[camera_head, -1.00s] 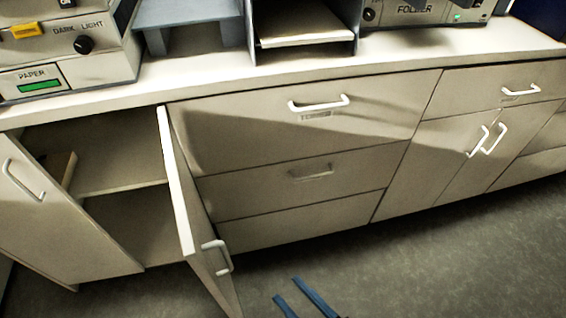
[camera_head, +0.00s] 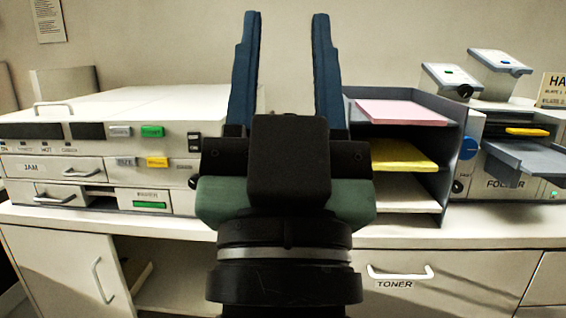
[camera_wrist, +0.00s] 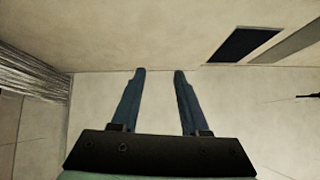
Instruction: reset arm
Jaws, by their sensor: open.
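My gripper (camera_head: 283,18) stands upright in the middle of the head view, its two blue fingers pointing up and spread apart. Nothing is between the fingers. The wrist view also shows the open, empty gripper (camera_wrist: 158,72) in front of pale wall-like surfaces. My arm's wrist hides part of the counter and the cabinet front behind it.
A copier (camera_head: 100,130) with buttons and drawers sits at the left on the counter (camera_head: 450,230). A shelf unit (camera_head: 452,110) holds pink, yellow and white paper. A folder machine (camera_head: 510,160) stands at the right. Below are an open cabinet (camera_head: 180,275) and a TONER drawer (camera_head: 440,285).

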